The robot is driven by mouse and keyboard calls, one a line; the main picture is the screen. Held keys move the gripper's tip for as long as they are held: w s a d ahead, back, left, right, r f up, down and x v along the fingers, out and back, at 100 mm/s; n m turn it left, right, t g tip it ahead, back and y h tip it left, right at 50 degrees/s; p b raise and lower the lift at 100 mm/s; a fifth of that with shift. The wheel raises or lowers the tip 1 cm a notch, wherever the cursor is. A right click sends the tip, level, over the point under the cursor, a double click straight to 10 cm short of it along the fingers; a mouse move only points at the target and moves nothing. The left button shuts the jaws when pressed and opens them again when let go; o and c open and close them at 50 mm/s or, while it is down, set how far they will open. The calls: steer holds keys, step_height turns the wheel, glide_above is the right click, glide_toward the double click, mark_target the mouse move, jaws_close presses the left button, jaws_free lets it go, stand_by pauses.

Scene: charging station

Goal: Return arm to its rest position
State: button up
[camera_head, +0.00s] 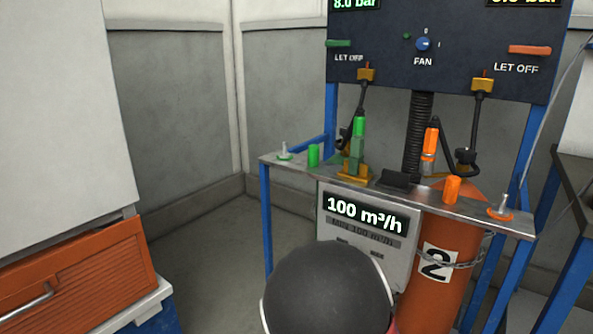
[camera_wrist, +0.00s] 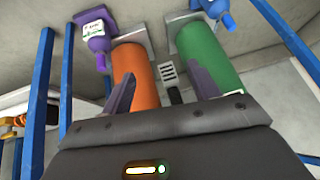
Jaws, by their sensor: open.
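My gripper (camera_wrist: 163,86) shows in the wrist view with its two grey-purple fingers spread apart and nothing between them. Beyond the fingers are an orange cylinder (camera_wrist: 139,68) on the left and a green cylinder (camera_wrist: 205,55) on the right; no contact with either can be made out. In the head view, a rounded dark part of my arm (camera_head: 328,290) stands at the bottom centre, in front of the charging station. My gripper's fingers do not show in the head view.
The metal shelf (camera_head: 400,196) carries green and orange fittings with hoses above. An orange cylinder marked 2 (camera_head: 430,285) stands chained below it, beside the flow display (camera_head: 365,220). An orange drawer (camera_head: 75,283) is at left. Bare floor (camera_head: 215,255) lies between.

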steer(key=s+r+n+y, duration=0.5)
steer(key=s+r, duration=1.1)
steer(key=r, duration=0.2)
steer(key=s+d+r+n+h, duration=0.2)
steer(key=s+d+r, duration=0.1)
steer(key=s, duration=0.5)
steer(key=shift+s+d+r+g+h, duration=0.15)
steer(key=shift+d+r+g+h, duration=0.15)
steer(key=shift+h, duration=0.1)
steer(key=shift+f, duration=0.1)
stand_by(1.4)
